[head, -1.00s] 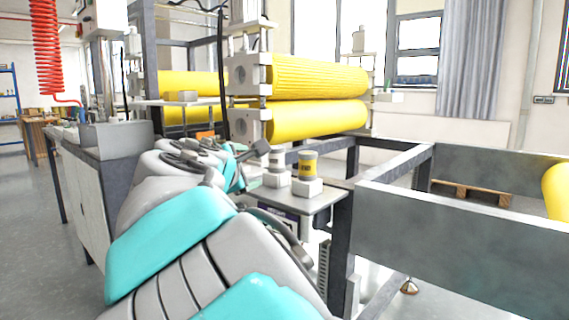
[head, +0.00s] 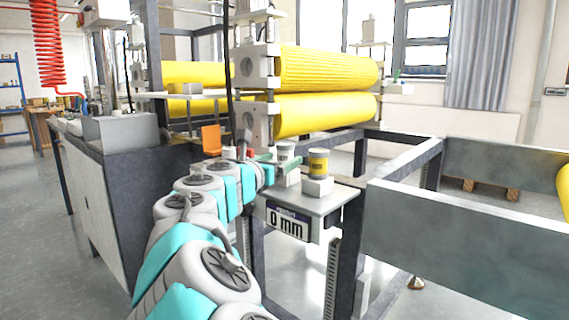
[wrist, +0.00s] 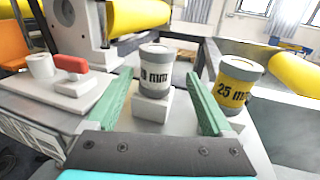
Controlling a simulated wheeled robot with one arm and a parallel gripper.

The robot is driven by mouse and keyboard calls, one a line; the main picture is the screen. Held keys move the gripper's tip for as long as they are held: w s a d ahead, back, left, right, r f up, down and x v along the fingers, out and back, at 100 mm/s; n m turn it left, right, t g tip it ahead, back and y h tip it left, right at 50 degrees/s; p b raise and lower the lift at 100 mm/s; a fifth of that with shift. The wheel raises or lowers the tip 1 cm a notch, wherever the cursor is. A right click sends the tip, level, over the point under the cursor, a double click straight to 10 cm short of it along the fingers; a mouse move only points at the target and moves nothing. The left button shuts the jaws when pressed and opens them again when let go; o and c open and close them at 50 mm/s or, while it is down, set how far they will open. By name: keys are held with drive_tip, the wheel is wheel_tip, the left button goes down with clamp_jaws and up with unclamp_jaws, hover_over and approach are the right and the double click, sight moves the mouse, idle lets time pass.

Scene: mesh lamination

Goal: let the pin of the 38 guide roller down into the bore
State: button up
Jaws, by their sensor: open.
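A grey and white roller (head: 285,152) stands upright on a white block on the small shelf. In the wrist view the roller (wrist: 156,72) has a label ending in "mm", its first digit unclear, perhaps 38. My gripper (wrist: 160,76) is open, its two green fingers spread either side of this roller, with gaps on both sides. In the head view my gripper (head: 262,160) is at the left of the roller. The roller's pin and the bore are hidden. A yellow and grey roller (wrist: 238,88) marked "25 mm" stands on its own block to the right.
A red-handled part (wrist: 72,66) and a small white cylinder (wrist: 40,65) sit on a pale plate at the left. Large yellow rollers (head: 325,110) are behind the shelf. A "0 mm" sign (head: 287,222) hangs at the shelf's front. A grey metal frame (head: 460,235) is at right.

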sight(282, 159)
drive_tip(key=x, duration=0.3)
drive_tip(key=shift+w+a+f, duration=0.15)
drive_tip(key=shift+w+f, duration=0.1)
drive_tip(key=shift+w, duration=0.2)
drive_tip(key=shift+w+d, duration=0.2)
drive_tip(key=shift+w, duration=0.1)
drive_tip(key=shift+c, duration=0.3)
clamp_jaws()
